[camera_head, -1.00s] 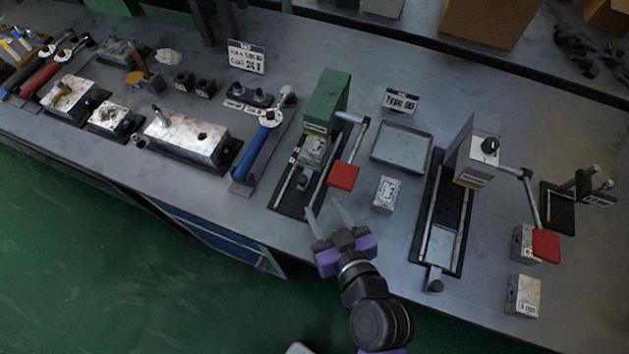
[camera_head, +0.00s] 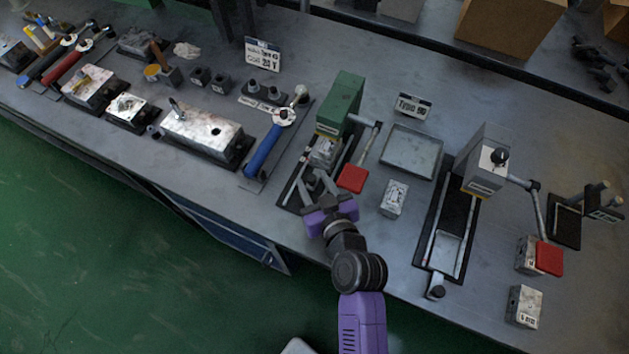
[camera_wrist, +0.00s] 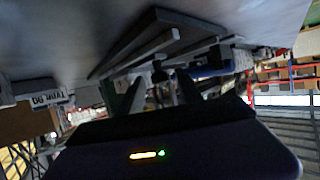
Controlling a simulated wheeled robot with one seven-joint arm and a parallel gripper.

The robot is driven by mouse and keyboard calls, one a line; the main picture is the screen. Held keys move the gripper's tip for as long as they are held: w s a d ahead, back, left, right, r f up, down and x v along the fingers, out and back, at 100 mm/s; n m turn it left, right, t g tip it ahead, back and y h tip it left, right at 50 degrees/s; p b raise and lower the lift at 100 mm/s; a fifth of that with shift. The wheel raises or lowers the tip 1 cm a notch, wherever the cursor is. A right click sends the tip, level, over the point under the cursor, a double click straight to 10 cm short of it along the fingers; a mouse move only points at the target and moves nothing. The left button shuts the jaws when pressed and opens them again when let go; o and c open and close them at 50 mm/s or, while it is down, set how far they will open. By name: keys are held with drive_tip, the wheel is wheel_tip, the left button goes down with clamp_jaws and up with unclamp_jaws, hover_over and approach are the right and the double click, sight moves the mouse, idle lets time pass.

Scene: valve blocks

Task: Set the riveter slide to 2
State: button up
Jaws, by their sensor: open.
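A green press (camera_head: 340,105) stands on the bench with a black slide base (camera_head: 287,197) and light rails in front of it. A metal block (camera_head: 324,151) sits under the press head, and a small dark knob is partly hidden near my fingers. My gripper (camera_head: 317,184) is open at the front end of this slide, with its fingers close around or beside the knob; contact cannot be told. The wrist view shows my gripper (camera_wrist: 157,92) spread before the dark rails (camera_wrist: 140,52). The scale numbers are too small to read.
The green press has a lever with a red handle (camera_head: 352,179) just right of my gripper. A grey press (camera_head: 484,160) with its own slide stands further right. A labelled block (camera_head: 394,198) and a metal tray (camera_head: 411,151) lie between them. A blue-handled wrench (camera_head: 265,150) lies left.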

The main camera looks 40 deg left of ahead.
clamp_jaws()
idle(1.4)
